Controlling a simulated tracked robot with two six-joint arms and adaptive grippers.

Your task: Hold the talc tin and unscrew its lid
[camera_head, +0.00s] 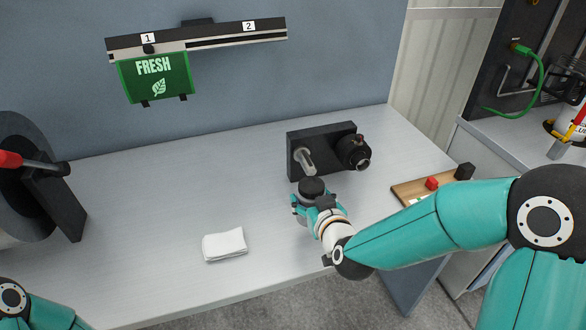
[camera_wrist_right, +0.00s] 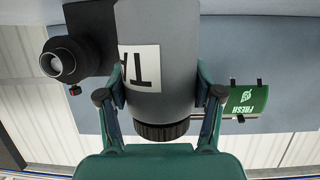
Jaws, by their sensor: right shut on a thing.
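The talc tin (camera_wrist_right: 158,60) is a grey cylinder with a white label reading "TA", part of it cut off. It appears inverted in the right wrist view, with its ribbed black lid (camera_wrist_right: 162,131) at the lower end. In the head view the dark lid (camera_head: 312,187) is on top, and the tin looks upright. My right gripper (camera_head: 312,206) is shut on the tin's body, with one finger on each side in the right wrist view (camera_wrist_right: 160,88). My left gripper is out of view; only part of my left arm shows at the lower left.
A black fixture (camera_head: 312,139) with a metal peg and round knob stands just behind the tin. A folded white cloth (camera_head: 224,245) lies at the front. A green "FRESH" sign (camera_head: 156,78) hangs from a wall rail. A wooden board (camera_head: 409,191) lies right.

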